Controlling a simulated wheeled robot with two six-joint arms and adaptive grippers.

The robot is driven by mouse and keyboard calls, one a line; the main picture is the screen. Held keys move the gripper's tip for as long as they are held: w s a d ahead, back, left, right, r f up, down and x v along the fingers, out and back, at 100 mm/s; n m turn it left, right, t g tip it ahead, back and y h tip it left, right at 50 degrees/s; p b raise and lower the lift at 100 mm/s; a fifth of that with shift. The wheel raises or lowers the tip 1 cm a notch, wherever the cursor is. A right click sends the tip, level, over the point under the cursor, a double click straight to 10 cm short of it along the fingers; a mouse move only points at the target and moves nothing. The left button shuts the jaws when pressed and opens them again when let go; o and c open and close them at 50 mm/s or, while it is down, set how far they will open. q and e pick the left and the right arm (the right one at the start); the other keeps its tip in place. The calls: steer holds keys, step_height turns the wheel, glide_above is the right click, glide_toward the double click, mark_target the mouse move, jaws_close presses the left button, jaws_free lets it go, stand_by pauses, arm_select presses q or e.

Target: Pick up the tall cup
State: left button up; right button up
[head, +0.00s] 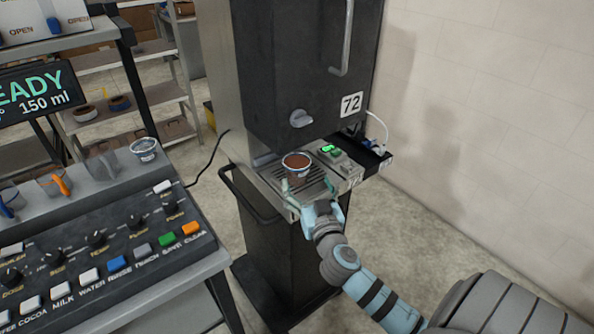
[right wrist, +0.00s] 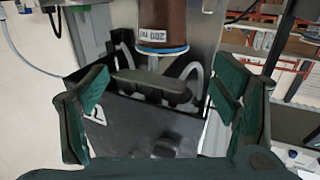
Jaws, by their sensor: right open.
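A cup (head: 297,167) with a pale rim and brown contents stands upright on the slatted drip tray (head: 272,178) of the dispenser marked 72. In the right wrist view, which is upside down, the brown cup (right wrist: 160,27) shows a white "200 ml" label and a blue-white rim. My right gripper (head: 308,188) is open just in front of the cup, with its fingers pointing toward it. In the right wrist view the fingers (right wrist: 163,95) are spread wide, and the cup is beyond them, not gripped. My left gripper is not in view.
The dark dispenser body (head: 310,70) with a grey knob overhangs the tray. A small panel with a green light (head: 330,150) sits right of the cup. A button console (head: 100,240) and another small cup (head: 143,149) are at left. A wall bounds the right side.

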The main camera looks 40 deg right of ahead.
mark_target(294, 155)
steer(key=p+x, duration=0.1)
steer(key=x, duration=0.8)
steer(key=shift+w, duration=0.45)
steer(key=shift+w+d+f, duration=0.1)
steer(key=shift+w+d, duration=0.1)
steer(key=shift+w, duration=0.15)
steer(key=c, duration=1.4)
steer(key=shift+c, duration=0.2)
